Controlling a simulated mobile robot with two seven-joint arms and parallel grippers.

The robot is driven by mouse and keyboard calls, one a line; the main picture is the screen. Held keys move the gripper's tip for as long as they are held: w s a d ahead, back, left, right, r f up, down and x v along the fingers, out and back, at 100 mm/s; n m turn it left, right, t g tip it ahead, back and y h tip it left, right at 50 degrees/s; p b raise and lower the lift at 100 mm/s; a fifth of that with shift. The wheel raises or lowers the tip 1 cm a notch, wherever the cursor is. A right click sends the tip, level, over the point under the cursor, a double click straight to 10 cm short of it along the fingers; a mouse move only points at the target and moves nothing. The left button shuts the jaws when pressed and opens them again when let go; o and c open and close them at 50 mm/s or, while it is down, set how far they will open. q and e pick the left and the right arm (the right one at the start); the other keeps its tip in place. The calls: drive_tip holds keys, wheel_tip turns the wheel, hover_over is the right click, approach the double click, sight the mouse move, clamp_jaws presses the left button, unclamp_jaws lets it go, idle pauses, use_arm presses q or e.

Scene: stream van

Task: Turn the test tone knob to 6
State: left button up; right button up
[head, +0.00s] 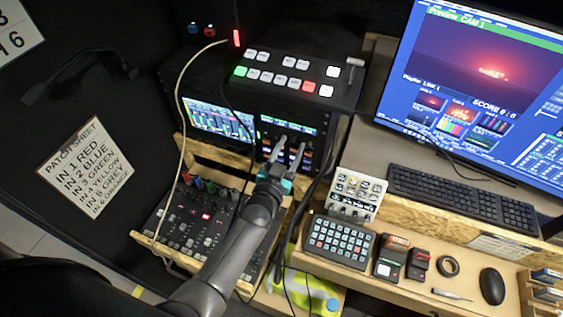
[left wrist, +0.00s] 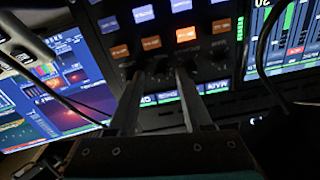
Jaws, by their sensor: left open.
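My left gripper (head: 290,146) reaches up to the front of a black rack panel with a lit screen and buttons (head: 284,126). Its two fingers are apart with nothing seen between them. In the left wrist view my left gripper (left wrist: 158,76) points at the panel, below a row of lit orange and blue buttons (left wrist: 151,43). Small dark knobs (left wrist: 219,54) show dimly near the fingertips. I cannot read a label or dial number, so I cannot tell which knob is the test tone knob or where it points. My right gripper is not in view.
A video switcher (head: 290,77) sits above the rack. A cable (head: 178,108) hangs at the left, and dark cables run near my arm. An audio mixer (head: 190,228) is below left. A white knob box (head: 356,194) and keypad (head: 340,241) stand to the right.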

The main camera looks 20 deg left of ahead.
use_arm(q)
drive_tip(key=s, duration=1.5)
drive_tip(key=shift+a, duration=0.25)
